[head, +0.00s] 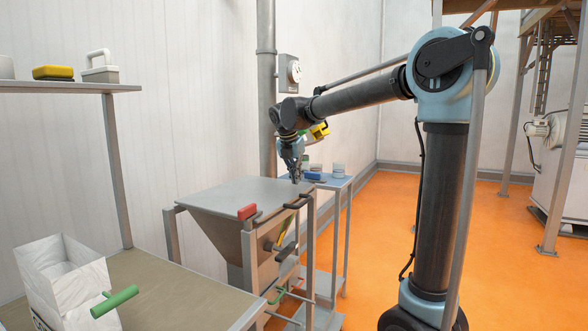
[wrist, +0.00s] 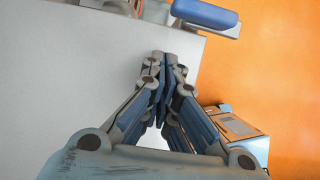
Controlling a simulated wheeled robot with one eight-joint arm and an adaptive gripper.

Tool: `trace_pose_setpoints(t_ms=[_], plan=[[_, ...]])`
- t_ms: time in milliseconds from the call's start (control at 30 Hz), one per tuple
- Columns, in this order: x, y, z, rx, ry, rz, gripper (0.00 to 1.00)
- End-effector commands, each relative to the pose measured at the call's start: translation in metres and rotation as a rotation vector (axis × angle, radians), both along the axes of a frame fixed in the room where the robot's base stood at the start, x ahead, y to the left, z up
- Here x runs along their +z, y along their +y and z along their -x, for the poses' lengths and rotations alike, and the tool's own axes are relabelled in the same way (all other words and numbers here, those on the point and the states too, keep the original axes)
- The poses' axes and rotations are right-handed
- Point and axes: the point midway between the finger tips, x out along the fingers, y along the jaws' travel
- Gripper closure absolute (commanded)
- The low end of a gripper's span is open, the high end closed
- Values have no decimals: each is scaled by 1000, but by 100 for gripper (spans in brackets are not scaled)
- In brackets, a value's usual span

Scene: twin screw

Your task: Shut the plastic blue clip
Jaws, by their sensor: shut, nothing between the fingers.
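The plastic blue clip (head: 314,177) is at the far right corner of the grey hopper lid (head: 237,194). In the wrist view, its rounded blue handle (wrist: 205,13) shows at the top edge, sticking out to the right over the orange floor. My gripper (head: 296,180) is just above the lid's far right corner, close to the clip's left end. In the wrist view, my gripper (wrist: 164,58) has its fingers together and empty, with the tips a little short of the blue handle. The clip's latch end is not clear.
A red clip (head: 247,212) is at the lid's near corner, with dark clips (head: 292,203) along the right edge. A white bag (head: 62,280) and green handle (head: 115,301) are in the near left.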

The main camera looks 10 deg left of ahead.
Motion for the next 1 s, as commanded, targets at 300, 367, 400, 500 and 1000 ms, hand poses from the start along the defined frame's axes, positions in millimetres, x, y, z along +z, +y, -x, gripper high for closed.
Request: trace_pose_setpoints(t_ms=[300,367,400,500,1000], plan=[[2,-12,-31,-2,0,0,100],[2,-12,-33,-2,0,0,100],[2,-12,-33,-1,0,1,100],[2,-12,-34,-1,0,1,100],[2,-28,-42,-61,-1,1,100]])
